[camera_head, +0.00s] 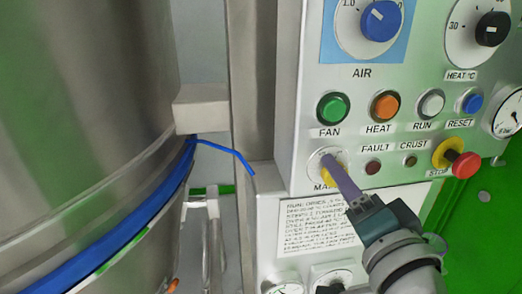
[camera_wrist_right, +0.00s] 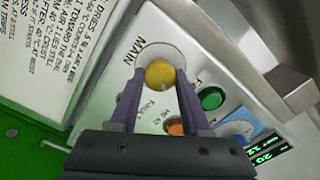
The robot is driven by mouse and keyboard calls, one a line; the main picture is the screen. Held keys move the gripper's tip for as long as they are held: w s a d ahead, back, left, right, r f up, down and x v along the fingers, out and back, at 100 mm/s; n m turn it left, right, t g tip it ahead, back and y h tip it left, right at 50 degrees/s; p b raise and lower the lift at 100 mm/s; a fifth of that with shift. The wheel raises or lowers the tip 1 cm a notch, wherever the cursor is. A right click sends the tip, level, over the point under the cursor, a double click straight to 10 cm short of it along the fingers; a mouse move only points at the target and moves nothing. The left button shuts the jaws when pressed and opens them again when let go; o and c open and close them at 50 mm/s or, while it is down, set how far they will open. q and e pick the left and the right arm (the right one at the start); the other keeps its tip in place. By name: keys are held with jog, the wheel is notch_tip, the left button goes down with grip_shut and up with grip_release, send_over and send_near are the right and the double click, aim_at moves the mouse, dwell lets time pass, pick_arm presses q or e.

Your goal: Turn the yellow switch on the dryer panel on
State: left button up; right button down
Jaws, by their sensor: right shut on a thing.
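The yellow switch (camera_head: 328,178) is the round knob marked MAIN at the lower left of the dryer panel (camera_head: 310,110). In the right wrist view the yellow knob (camera_wrist_right: 159,73) sits on a pale round plate. My right gripper (camera_head: 332,164) reaches it from the lower right. Its two purple fingers are shut on the knob, one on each side, as the wrist view (camera_wrist_right: 160,76) shows. In the head view the fingers hide part of the knob and its label. A pale mark shows on the knob's lower edge. My left gripper is not in view.
Green FAN (camera_head: 333,107) and orange HEAT (camera_head: 385,105) buttons sit above the switch. The red STOP button (camera_head: 466,165) protrudes to the right. A notice (camera_head: 310,230) lies below. A steel vessel (camera_head: 80,110) with a blue band (camera_head: 130,230) fills the left.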

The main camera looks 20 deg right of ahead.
jog(key=shift+c, duration=1.8)
grip_release()
jog(key=b+v, duration=0.1)
jog(key=v, duration=0.9)
